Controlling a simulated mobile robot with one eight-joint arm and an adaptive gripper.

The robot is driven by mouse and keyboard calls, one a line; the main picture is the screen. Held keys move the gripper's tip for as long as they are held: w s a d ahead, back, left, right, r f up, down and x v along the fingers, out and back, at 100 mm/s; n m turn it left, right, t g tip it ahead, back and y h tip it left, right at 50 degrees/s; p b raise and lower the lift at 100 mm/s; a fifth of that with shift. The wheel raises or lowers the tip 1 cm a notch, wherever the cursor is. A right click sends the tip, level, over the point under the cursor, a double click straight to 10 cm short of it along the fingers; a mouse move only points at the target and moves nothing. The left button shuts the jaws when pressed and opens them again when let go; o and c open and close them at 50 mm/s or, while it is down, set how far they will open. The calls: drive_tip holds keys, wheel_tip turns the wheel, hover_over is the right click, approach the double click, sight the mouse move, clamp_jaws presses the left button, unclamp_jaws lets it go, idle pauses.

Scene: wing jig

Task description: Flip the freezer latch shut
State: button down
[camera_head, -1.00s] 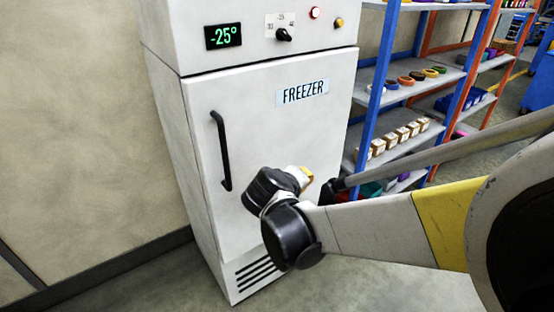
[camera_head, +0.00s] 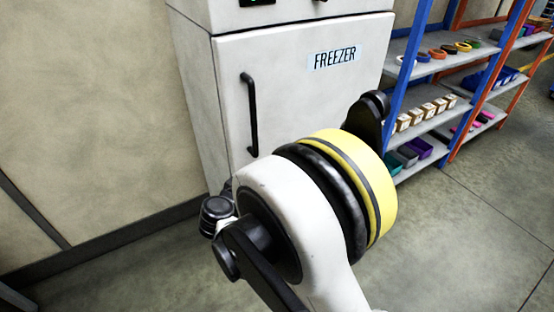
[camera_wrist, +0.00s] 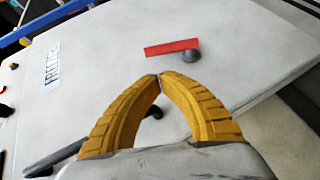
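The freezer (camera_head: 290,90) is a tall white cabinet, with its black door handle (camera_head: 250,115) and FREEZER label showing in the head view. Its door looks closed there. In the wrist view, a red latch bar (camera_wrist: 172,47) lies on the white face beside a grey round knob (camera_wrist: 191,57). My gripper (camera_wrist: 159,78) has two yellow fingers with the tips together and nothing visible between them. The fingertips appear just below the red bar in the picture; I cannot tell the distance. The head view shows neither the latch nor the fingers; my arm covers the lower door.
Shelves (camera_head: 425,115) with blue and orange posts stand right of the freezer, holding small boxes, rings and bins. A beige wall (camera_head: 90,110) is close on the left. The floor (camera_head: 470,230) is clear at the right.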

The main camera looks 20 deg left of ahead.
drive_tip(key=shift+b+x, duration=1.85)
drive_tip(key=shift+x, duration=3.2)
drive_tip(key=shift+r, duration=0.1)
drive_tip(key=shift+w+d+p, duration=0.1)
drive_tip(key=shift+d+p, duration=0.05)
drive_tip(key=shift+p, duration=0.15)
drive_tip(key=shift+w+m+g, duration=0.1)
drive_tip(key=shift+m+g, duration=0.2)
drive_tip(key=shift+g, duration=0.3)
drive_tip(key=shift+d+y+p, duration=0.1)
drive_tip(key=shift+y+p, duration=0.2)
drive_tip(key=shift+p, duration=0.05)
